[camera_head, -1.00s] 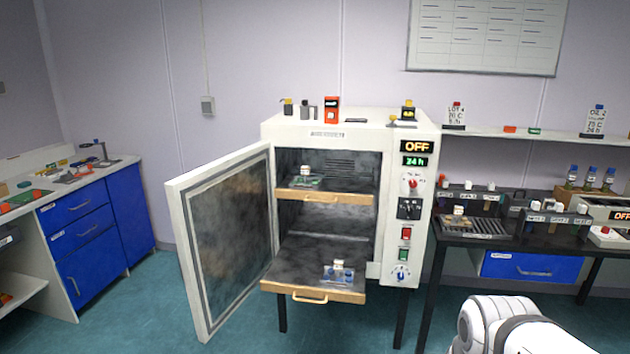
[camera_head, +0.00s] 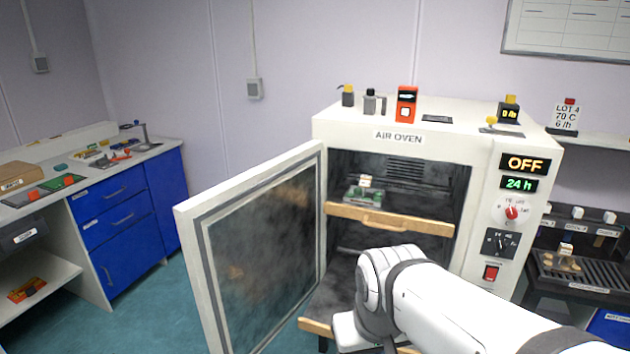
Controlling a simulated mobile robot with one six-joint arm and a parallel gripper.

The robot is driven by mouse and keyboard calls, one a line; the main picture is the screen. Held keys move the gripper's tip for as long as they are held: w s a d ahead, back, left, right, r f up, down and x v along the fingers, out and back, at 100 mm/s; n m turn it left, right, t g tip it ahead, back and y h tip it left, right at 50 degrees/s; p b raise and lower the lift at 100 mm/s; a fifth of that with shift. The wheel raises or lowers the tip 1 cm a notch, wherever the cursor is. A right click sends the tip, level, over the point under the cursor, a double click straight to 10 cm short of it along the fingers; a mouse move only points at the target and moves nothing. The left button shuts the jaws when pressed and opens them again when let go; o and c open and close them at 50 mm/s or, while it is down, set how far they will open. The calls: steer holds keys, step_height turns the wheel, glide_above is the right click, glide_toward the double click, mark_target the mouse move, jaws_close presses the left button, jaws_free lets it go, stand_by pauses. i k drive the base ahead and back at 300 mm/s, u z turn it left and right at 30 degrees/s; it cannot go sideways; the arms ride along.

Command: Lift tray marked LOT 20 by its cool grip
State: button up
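The air oven (camera_head: 415,120) stands with its door (camera_head: 262,255) swung open to the left. A small green tray (camera_head: 362,197) with a pale block on top sits on the upper shelf (camera_head: 390,221). The lower shelf (camera_head: 318,327) is pulled out, and my arm hides most of it. Another small tray with tan pieces and a pale block (camera_head: 566,258) rests on the dark rack at the right. No LOT 20 marking is readable on any of them. My arm reaches in front of the oven from the lower right; my gripper does not show.
The oven panel reads OFF and 24 h. Small items and an orange-red box (camera_head: 406,104) stand on the oven top. A blue-drawer bench (camera_head: 110,225) is at the left. The open door borders the space left of my arm.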

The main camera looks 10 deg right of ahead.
mark_target(364, 194)
steer(key=z, duration=0.2)
steer(key=i, duration=1.15)
steer(key=z, duration=0.7)
steer(key=k, duration=0.9)
steer(key=z, duration=0.2)
steer(key=i, duration=0.95)
steer(key=u, duration=0.1)
